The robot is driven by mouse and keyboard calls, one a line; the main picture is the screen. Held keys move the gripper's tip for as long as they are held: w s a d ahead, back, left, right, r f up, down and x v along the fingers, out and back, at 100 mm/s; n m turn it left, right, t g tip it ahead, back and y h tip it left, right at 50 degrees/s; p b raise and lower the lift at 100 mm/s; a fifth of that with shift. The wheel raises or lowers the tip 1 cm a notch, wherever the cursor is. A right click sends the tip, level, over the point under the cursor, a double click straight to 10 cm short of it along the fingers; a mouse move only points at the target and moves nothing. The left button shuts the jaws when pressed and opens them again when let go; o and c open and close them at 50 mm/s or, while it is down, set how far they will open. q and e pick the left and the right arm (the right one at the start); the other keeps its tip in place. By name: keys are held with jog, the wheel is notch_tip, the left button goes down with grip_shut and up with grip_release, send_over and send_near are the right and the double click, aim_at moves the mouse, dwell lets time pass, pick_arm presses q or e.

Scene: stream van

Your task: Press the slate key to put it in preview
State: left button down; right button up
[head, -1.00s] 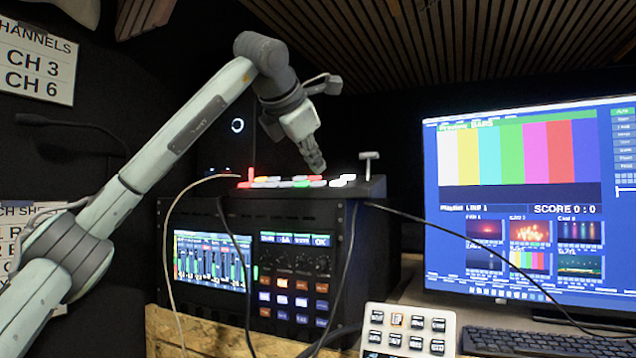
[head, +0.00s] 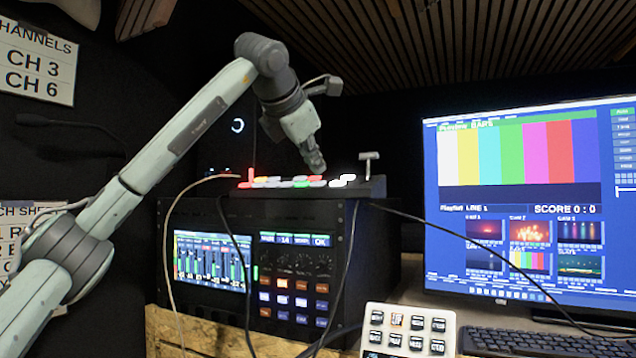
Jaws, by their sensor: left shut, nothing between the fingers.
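A switcher panel (head: 345,192) with lit keys lies on top of the black rack. Its keys (head: 300,182) glow red, orange, green and white; which one is the slate key cannot be read from here. My left gripper (head: 317,168) is shut and empty, pointing down at the right part of the key rows. Its tips are at or just above the keys; contact cannot be told. The monitor (head: 520,200) shows colour bars under a preview label reading BARS. My right gripper is not in view.
The rack front (head: 340,285) holds an audio screen (head: 212,262) and a lit button pad (head: 292,300). A T-bar lever (head: 368,158) stands at the panel's right end. A white keypad (head: 408,330), a keyboard (head: 540,343) and loose cables lie in front.

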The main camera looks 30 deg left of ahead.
pick_arm(q)
jog(key=shift+w+f, duration=0.1)
jog(key=shift+f, duration=0.25)
jog(key=shift+w+f, duration=0.1)
jog(key=shift+f, duration=0.3)
dwell(0.5)
dwell(0.3)
jog(key=shift+s+r+p, duration=0.2)
jog(key=shift+r+p, duration=0.25)
jog(key=shift+r, duration=0.35)
jog(key=shift+r, duration=0.1)
jog(key=r+p, duration=0.2)
jog(key=s+r+p, duration=0.1)
jog(key=r+p, duration=0.1)
jog(key=shift+s+r, duration=0.1)
jog(key=shift+r, duration=0.25)
dwell(0.5)
